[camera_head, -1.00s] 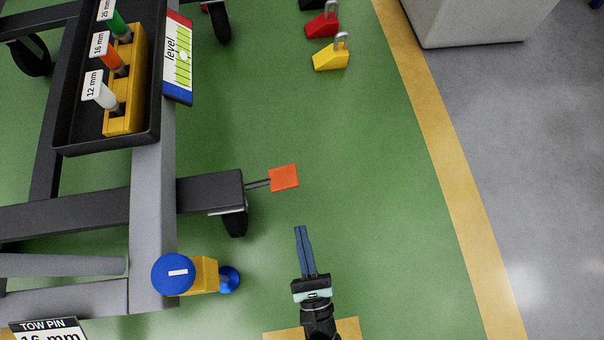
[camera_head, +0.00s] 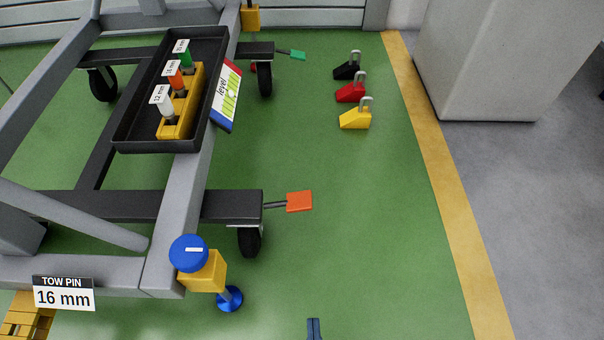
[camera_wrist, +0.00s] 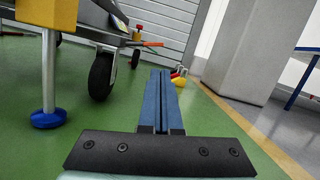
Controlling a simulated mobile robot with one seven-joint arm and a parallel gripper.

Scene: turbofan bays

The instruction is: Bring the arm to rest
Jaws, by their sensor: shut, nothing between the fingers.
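My gripper (camera_head: 314,328) shows only at its fingertips, at the bottom edge of the head view. In the wrist view its two blue fingers (camera_wrist: 161,100) lie together, shut and empty, pointing forward over the green floor. They touch nothing that I can see. The rest of my arm is out of the head view.
A grey wheeled stand (camera_head: 172,240) fills the left, with an orange pedal (camera_head: 299,201), a blue-capped jack (camera_head: 203,271) and a tray (camera_head: 123,135) of pins. Yellow (camera_head: 355,117), red (camera_head: 350,91) and black (camera_head: 346,70) chocks stand behind. The green floor at centre right is clear.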

